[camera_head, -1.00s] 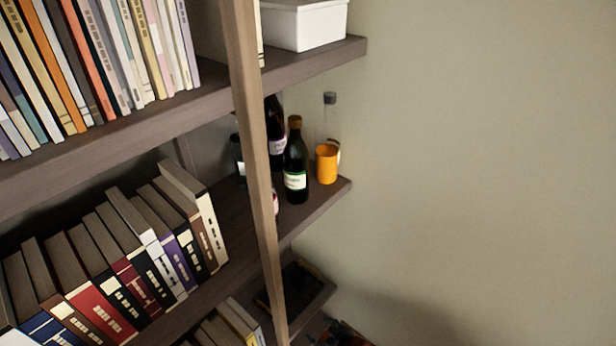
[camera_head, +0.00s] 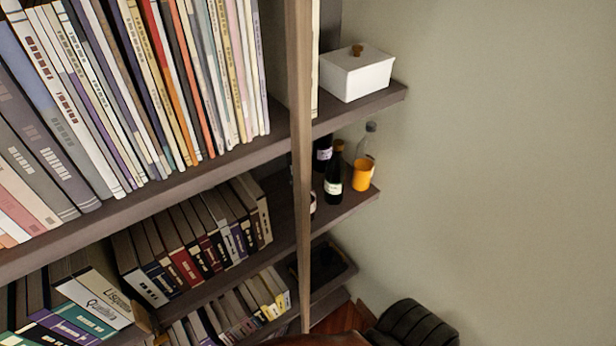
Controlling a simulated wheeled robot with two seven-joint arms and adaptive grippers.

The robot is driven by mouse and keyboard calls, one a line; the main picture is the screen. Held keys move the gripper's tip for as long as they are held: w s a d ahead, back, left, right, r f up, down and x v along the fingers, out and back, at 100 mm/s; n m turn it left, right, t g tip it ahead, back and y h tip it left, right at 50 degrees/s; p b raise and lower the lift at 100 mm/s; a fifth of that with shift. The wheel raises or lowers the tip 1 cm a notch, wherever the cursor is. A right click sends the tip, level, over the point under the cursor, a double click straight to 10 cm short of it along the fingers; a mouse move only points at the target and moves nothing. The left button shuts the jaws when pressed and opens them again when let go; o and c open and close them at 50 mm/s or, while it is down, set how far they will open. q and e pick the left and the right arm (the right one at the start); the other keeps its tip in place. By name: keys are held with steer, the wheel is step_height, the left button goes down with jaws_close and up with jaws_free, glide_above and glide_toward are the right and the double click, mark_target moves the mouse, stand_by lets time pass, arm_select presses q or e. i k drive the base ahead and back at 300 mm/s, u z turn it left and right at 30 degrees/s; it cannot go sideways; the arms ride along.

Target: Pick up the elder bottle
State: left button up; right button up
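Several bottles stand upright on a shelf beyond a wooden post. A dark bottle with a pale label (camera_head: 334,175) stands in front. Another dark bottle (camera_head: 322,153) stands behind it, partly hidden by the post. A clear bottle with a grey cap and orange lower part (camera_head: 363,172) stands at the right, near the shelf's end. The label words are too small to read, so I cannot tell which is the elder bottle. Neither of my grippers is in view.
The wooden post (camera_head: 301,220) stands upright left of the bottles. A white lidded box (camera_head: 357,74) sits on the shelf above. Books (camera_head: 185,235) fill the shelves to the left. A black ribbed object (camera_head: 415,323) is at the bottom. The wall (camera_head: 510,170) at the right is bare.

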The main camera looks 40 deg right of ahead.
mark_target(336, 168)
steer(key=u, duration=0.1)
steer(key=i, duration=0.6)
steer(key=z, duration=1.4)
